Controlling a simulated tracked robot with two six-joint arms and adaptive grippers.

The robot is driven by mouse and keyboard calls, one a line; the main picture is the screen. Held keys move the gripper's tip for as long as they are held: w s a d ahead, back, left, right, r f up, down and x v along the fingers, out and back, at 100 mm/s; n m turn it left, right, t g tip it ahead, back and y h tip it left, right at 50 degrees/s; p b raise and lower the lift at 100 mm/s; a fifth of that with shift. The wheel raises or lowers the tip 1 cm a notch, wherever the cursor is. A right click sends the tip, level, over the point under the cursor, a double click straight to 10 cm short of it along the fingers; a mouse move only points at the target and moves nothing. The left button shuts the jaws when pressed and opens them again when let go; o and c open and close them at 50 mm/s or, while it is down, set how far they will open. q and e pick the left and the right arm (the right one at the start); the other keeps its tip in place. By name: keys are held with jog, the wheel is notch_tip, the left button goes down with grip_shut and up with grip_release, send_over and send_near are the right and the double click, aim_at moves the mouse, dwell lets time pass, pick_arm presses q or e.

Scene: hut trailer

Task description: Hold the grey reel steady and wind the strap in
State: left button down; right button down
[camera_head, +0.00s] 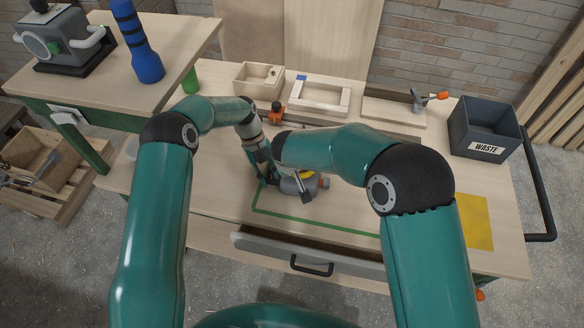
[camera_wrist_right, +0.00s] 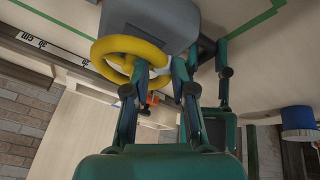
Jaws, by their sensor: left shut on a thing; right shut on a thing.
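The grey reel (camera_head: 291,187) stands on the workbench inside a green outline, partly hidden by my arms. Its yellow ring-shaped handwheel (camera_head: 307,174) shows beside my right arm. In the right wrist view the grey body (camera_wrist_right: 155,22) is at the top, with the yellow ring (camera_wrist_right: 104,47) below it. My left gripper (camera_head: 265,174) is shut on the reel's left side. My right gripper (camera_wrist_right: 162,76) is shut on the ring's rim, which lies between its fingers. I cannot make out the strap clearly.
A grey waste bin (camera_head: 485,128) stands at the bench's back right. A wooden box (camera_head: 258,80), an orange item (camera_head: 277,113) and a wooden frame (camera_head: 320,95) are behind the reel. A drawer (camera_head: 300,252) is in front. A yellow sheet (camera_head: 476,222) lies at the right.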

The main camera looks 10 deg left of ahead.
jog(key=shift+d+f, duration=0.1)
jog(key=shift+d, duration=0.05)
jog(key=c, duration=1)
grip_release()
jog(key=v, duration=1.2)
